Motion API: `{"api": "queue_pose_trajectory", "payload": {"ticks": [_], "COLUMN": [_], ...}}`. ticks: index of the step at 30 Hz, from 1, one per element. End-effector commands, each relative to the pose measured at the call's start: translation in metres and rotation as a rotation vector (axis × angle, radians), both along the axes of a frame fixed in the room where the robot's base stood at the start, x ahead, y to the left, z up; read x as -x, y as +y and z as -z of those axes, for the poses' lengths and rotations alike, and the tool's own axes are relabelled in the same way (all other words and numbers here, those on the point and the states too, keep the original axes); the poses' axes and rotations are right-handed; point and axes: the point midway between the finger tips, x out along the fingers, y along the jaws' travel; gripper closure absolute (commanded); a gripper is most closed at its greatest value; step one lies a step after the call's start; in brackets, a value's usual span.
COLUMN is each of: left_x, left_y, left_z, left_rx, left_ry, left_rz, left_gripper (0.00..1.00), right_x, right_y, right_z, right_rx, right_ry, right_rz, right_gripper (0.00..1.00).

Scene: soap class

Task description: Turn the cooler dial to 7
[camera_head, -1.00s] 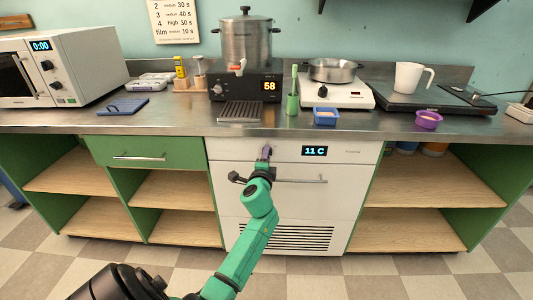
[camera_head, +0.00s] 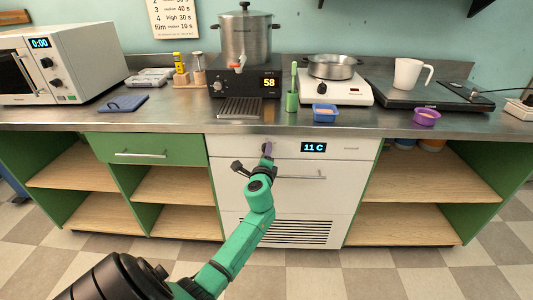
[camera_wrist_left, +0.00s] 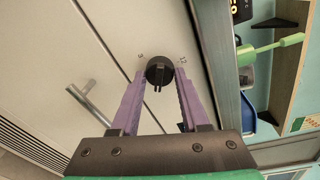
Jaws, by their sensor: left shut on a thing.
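The cooler (camera_head: 232,200) is a white front under the steel counter, with a blue-lit display (camera_head: 314,148) reading "11 C". My left gripper (camera_head: 267,150) reaches up to the top panel, left of the display, and covers the dial in the head view. In the left wrist view, the round black dial (camera_wrist_left: 159,68) sits between the two purple fingertips, which are shut on it. Small marks, seemingly "3" and "12", show on either side of the dial. Its pointer is too small to read surely. My right gripper is not in view.
The cooler's bar handle (camera_head: 305,177) runs just below the display, close to my left gripper. The counter edge (camera_head: 180,129) overhangs above. A pot (camera_head: 246,40) on a heater reading "58" and a hotplate (camera_head: 345,94) stand on the counter. Open shelves flank the cooler.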

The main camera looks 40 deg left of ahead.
Motion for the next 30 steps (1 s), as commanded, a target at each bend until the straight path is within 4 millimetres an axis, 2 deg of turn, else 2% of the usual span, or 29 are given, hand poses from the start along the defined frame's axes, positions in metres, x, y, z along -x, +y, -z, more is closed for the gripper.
{"api": "queue_pose_trajectory", "payload": {"ticks": [2, 3, 5, 14, 19, 24, 30], "left_x": [0.000, 0.000, 0.000, 0.000, 0.011, 0.047, 0.096], "left_y": [0.001, 0.001, 0.001, 0.000, -0.008, -0.032, -0.064], "left_z": [-0.002, -0.002, -0.002, -0.001, -0.002, -0.006, -0.009], "left_rx": [-0.001, -0.001, -0.001, 0.001, 0.002, 0.002, 0.003], "left_ry": [-0.003, -0.003, -0.003, -0.002, -0.001, 0.000, 0.001], "left_rz": [-0.003, -0.003, -0.003, -0.001, 0.000, 0.000, -0.002], "left_gripper": [1.00, 0.47, 0.25, 0.25, 0.25, 0.25, 0.25], "right_x": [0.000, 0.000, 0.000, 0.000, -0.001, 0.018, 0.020], "right_y": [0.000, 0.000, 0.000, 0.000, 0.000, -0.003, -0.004], "right_z": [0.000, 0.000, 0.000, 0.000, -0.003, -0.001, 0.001], "right_rx": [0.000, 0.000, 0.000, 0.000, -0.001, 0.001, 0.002], "right_ry": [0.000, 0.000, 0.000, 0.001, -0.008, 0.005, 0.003], "right_rz": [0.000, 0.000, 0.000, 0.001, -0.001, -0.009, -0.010], "right_gripper": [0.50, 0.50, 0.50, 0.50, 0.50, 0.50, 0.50]}}
